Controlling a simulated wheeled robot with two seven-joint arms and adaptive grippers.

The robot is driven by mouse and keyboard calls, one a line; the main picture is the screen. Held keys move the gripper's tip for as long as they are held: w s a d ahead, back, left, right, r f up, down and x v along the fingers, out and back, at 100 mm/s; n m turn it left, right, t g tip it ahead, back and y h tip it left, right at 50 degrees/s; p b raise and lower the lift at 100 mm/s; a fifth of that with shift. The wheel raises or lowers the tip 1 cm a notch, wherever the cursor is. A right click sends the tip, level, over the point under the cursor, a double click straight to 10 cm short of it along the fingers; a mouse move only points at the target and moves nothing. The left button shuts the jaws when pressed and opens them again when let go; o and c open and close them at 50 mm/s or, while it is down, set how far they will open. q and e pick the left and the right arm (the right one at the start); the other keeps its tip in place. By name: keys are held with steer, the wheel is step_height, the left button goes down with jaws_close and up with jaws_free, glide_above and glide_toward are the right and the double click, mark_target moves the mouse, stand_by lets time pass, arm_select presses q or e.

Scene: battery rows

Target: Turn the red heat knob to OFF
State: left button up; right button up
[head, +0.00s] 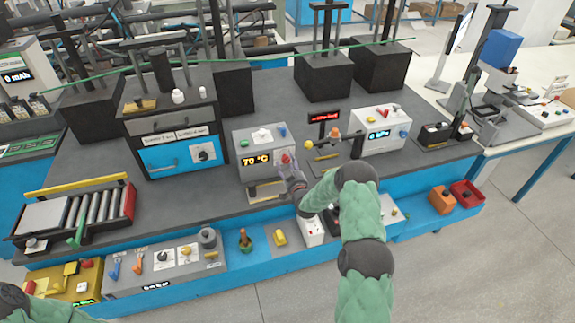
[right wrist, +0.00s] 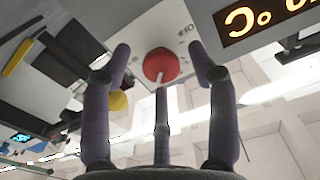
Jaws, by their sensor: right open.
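The red heat knob (head: 286,158) is on the front of a grey box with a yellow display reading 70 °C (head: 256,160). In the right wrist view the round red knob (right wrist: 161,66) has a pale pointer line and sits just beyond my fingertips. My right gripper (head: 291,172) is right in front of the knob in the head view. In the right wrist view its fingers (right wrist: 163,62) are spread on both sides of the knob, and I cannot tell whether they touch it. My left gripper is not in view; only part of my left arm shows at the lower left.
A white box with a blue display (head: 379,134) stands to the right. A yellow ball (head: 309,144) is beside the heater box. A blue-fronted oven (head: 180,153) stands to the left. A lower blue shelf with several controls runs along the front.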

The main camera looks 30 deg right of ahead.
steer(key=c, duration=1.1)
